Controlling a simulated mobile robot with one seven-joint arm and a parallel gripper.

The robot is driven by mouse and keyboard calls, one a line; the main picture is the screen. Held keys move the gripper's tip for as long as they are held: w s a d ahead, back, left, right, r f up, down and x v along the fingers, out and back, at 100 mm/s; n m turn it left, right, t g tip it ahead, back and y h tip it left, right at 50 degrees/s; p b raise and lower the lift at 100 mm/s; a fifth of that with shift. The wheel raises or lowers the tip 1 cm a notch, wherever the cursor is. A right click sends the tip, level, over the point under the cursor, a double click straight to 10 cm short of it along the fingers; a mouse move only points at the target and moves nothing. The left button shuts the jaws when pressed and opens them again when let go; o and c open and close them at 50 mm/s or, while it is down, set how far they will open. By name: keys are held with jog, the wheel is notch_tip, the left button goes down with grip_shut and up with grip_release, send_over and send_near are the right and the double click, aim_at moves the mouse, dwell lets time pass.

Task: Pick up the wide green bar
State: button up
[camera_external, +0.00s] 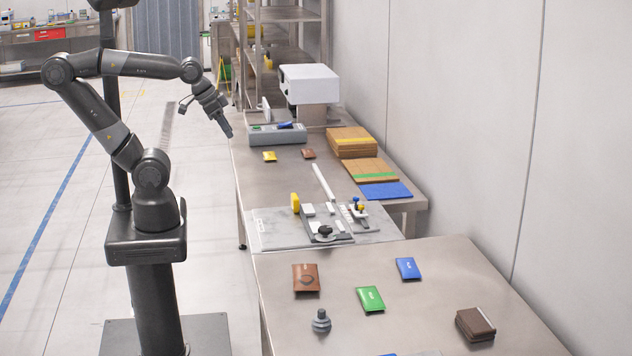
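A green rectangular packet (370,299) with a small pale mark lies flat on the near metal table (440,315). It is the clearest separate green object in view. A green strip (376,176) also shows across a brown cardboard piece on the far table; I cannot tell whether it is a loose bar. My gripper (228,131) is a dark, narrow tip pointing down and right at the left edge of the far table. It is well away from both green things. It is too small to tell its opening, and nothing visible hangs from it.
Near the green packet are a blue packet (407,268), a brown pouch (306,278), a grey knobbed part (321,320) and a dark brown stack (475,323). A fixture plate (275,233) and a white boxy machine (309,84) stand farther back. A wall bounds the right.

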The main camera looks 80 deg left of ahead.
dwell(0.4)
jog(key=o, duration=1.4)
